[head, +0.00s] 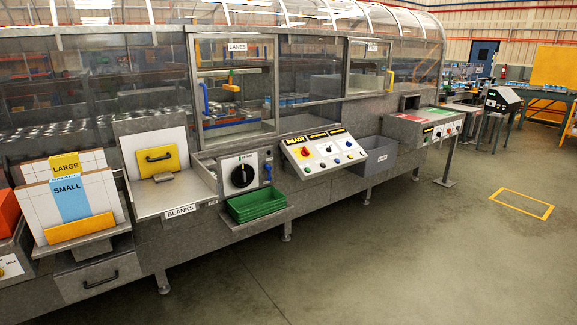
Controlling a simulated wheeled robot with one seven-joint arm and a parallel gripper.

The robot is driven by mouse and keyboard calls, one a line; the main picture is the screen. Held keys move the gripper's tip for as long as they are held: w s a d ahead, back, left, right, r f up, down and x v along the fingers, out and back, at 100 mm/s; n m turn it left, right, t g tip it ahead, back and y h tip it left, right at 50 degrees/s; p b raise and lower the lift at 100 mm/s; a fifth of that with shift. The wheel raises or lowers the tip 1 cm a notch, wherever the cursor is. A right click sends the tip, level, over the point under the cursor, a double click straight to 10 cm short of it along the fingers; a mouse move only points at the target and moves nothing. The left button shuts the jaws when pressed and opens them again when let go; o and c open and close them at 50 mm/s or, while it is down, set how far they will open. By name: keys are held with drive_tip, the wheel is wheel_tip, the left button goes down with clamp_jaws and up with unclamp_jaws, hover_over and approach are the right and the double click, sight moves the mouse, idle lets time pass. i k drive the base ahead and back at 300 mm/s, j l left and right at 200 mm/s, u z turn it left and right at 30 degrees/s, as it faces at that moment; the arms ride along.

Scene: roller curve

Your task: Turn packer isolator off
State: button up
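A large round black rotary knob (242,175) sits on a pale square panel (228,188) on the front of the grey machine, in the head view left of centre. It looks like the isolator, but no readable name shows on it. The small marks around the knob are too small to read, so I cannot tell which position it is in. A small blue part (267,172) is at the panel's right edge. My gripper is not in view.
Green trays (256,205) sit on a shelf below the knob. A sloped button console (322,151) is to its right, and the BLANKS tray (176,194) to its left. A grey bin (374,156) hangs further right. The floor (400,255) in front is clear.

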sight(305, 153)
drive_tip(key=i, duration=2.5)
drive_tip(key=i+l+u, duration=0.3)
drive_tip(key=i, duration=0.3)
drive_tip(key=i+l+u, duration=0.35)
drive_tip(key=i, duration=0.3)
drive_tip(key=i+l+u, duration=0.3)
drive_tip(key=i+l, duration=0.15)
drive_tip(key=i, duration=0.1)
